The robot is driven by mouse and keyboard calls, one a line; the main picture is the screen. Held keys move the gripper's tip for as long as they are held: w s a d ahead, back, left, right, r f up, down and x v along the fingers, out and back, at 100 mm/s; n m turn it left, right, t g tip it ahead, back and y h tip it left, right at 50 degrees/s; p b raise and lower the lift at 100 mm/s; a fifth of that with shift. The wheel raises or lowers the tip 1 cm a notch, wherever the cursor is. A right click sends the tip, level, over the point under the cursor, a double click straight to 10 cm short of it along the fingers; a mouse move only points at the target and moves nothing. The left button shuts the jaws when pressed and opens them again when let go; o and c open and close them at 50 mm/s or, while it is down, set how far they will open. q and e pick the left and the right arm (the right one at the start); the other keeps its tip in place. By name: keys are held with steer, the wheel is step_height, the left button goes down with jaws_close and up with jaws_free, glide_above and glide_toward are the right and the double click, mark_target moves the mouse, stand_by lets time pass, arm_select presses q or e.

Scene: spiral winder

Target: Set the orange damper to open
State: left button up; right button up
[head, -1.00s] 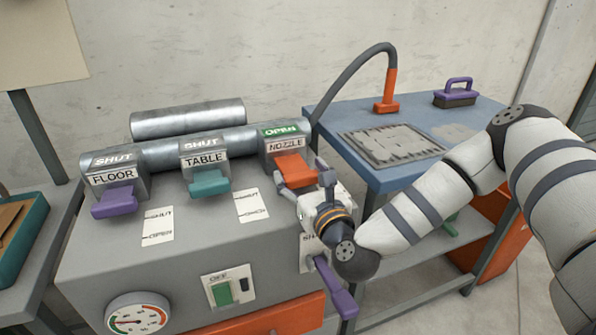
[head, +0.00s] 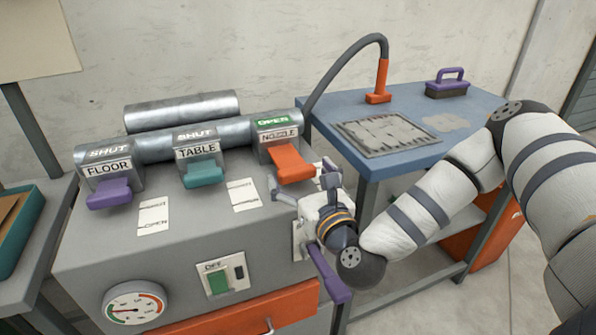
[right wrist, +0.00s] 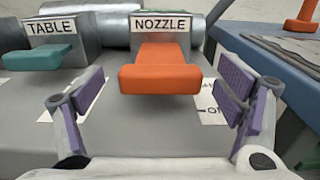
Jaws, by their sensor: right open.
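The orange damper (head: 291,163) is the handle on the unit labelled NOZZLE, at the right end of the metal pipe. Its top shows a green OPEN sign (head: 273,122). In the right wrist view the orange handle (right wrist: 160,72) lies straight ahead, between and beyond the fingers. My right gripper (head: 301,189) is open and empty, just in front of the handle and apart from it. Its fingers (right wrist: 160,112) are spread wide in the right wrist view. My left gripper is not in view.
The purple FLOOR damper (head: 109,194) and teal TABLE damper (head: 203,174) both show SHUT signs. A purple lever (head: 328,277) sticks out below my right gripper. A gauge (head: 133,307) and green switch (head: 217,282) are on the front. A blue table (head: 362,162) stands to the right.

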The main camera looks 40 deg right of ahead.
steer(key=v, duration=0.5)
steer(key=shift+s+a, duration=0.1)
steer(key=shift+s, duration=0.3)
